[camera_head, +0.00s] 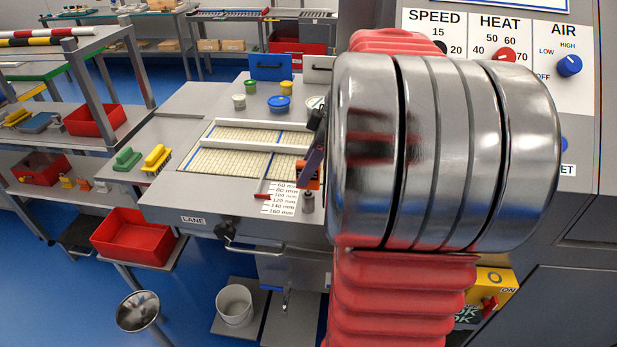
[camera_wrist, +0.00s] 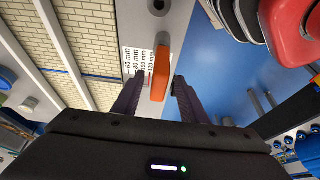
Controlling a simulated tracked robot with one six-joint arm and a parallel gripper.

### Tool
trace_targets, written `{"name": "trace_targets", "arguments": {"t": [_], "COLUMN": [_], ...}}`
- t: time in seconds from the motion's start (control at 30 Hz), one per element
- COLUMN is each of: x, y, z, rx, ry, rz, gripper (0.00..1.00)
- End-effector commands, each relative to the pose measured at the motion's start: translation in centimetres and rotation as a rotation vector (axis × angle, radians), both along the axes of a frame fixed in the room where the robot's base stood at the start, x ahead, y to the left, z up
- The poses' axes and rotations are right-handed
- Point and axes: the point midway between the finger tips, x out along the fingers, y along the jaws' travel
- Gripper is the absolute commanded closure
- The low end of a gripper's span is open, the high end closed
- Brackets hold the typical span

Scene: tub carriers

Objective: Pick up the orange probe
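The orange probe (camera_wrist: 160,72) stands out in the wrist view as a narrow orange bar beside the printed millimetre scale (camera_wrist: 140,62). My gripper (camera_wrist: 159,84) has its two dark fingers spread on either side of the probe's near part. A gap shows between the probe and the right finger; the left finger is closer, and I cannot tell whether it touches. In the head view, a bit of orange (camera_head: 314,184) shows beside my gripper (camera_head: 311,167) near the scale's right edge. My arm hides much of that spot.
The tiled lane (camera_head: 225,160) with white rails lies left of the scale. A small grey metal post (camera_head: 308,203) stands near the front edge. Several lidded pots stand behind the lane. The control panel (camera_head: 480,20) rises at right. A red tray (camera_head: 135,237) sits lower left.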

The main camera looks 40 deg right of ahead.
Motion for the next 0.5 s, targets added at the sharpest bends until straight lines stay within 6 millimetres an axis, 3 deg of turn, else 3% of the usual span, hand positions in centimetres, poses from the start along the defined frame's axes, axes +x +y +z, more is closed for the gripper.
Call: {"name": "trace_targets", "arguments": {"t": [0.23, 0.5], "x": [1.1, 1.3], "y": [0.6, 0.8], "z": [-3.0, -3.6], "rx": [0.001, 0.000], "ry": [0.001, 0.000], "rz": [0.002, 0.000], "gripper": [0.61, 0.61]}}
